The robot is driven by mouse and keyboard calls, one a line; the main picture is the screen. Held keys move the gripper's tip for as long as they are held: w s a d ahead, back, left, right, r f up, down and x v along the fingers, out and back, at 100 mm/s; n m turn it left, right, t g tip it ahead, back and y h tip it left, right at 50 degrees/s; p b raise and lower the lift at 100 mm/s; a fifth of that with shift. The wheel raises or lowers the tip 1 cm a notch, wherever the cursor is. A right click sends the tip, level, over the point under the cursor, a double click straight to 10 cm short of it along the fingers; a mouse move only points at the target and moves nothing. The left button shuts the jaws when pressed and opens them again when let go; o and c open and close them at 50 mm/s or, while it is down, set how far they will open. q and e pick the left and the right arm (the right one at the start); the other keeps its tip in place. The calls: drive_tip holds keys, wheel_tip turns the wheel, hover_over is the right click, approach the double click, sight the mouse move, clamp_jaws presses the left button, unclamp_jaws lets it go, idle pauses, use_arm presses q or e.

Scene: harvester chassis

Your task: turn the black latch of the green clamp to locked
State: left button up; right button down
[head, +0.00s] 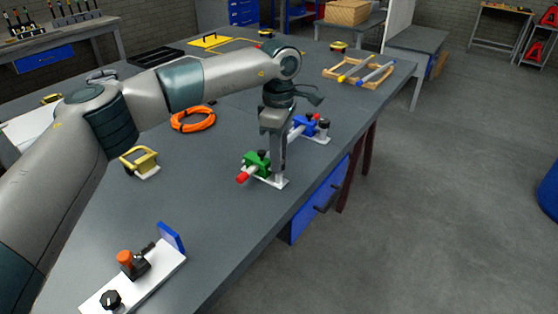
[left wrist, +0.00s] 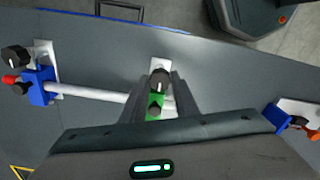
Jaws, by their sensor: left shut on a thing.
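The green clamp (head: 256,163) is on a white rod and plate near the table's right edge. In the left wrist view, the green clamp (left wrist: 154,105) shows partly between my fingers. A round black latch (left wrist: 160,80) with a pale mark stands beside it on the white plate (left wrist: 160,63). My left gripper (head: 277,172) reaches down beside the green clamp. In the left wrist view, its fingers (left wrist: 160,82) flank the black latch and are shut on it. In the head view the gripper hides this latch. My right gripper is not in view.
A blue clamp (head: 304,125) with a red end is just behind, on the same rod. An orange cable ring (head: 193,119), a yellow-handled part (head: 139,161) and a white fixture (head: 172,264) with a blue stop lie around. The grey tabletop (head: 205,210) left of the clamp is clear.

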use_arm(q)
drive_tip(key=shift+r+m, duration=0.1)
drive_tip(key=shift+m, duration=0.3)
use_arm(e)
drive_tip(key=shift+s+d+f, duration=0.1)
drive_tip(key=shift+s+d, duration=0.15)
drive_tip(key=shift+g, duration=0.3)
use_arm(q)
drive_tip(key=o, duration=0.8)
